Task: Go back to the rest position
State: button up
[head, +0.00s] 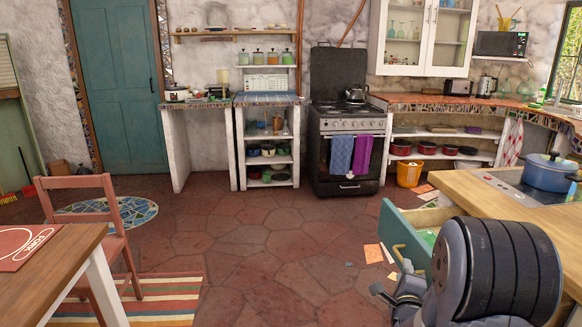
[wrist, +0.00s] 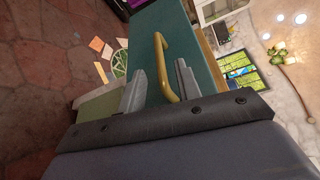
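My gripper (wrist: 161,72) is open, with a clear gap between its two fingers in the wrist view. The yellow drawer handle (wrist: 163,62) shows in that gap, touching neither finger as far as I can see. I cannot tell how deep it sits between them. The handle is on the green front (wrist: 194,45) of a drawer. In the head view the green drawer (head: 405,236) stands pulled out from the wooden counter, and my gripper (head: 393,280) is low in front of it, partly hidden by my arm.
The wooden counter (head: 460,190) with a blue pot (head: 548,173) on its hob is at right. A chair (head: 90,215) and table (head: 50,255) stand at left. Papers (head: 374,253) lie on the floor by the drawer. The middle floor (head: 260,245) is clear.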

jog(key=x, duration=0.4)
jog(key=shift+w+d, duration=0.1)
jog(key=shift+w, duration=0.15)
jog(key=shift+d, duration=0.4)
jog(key=shift+a, duration=0.1)
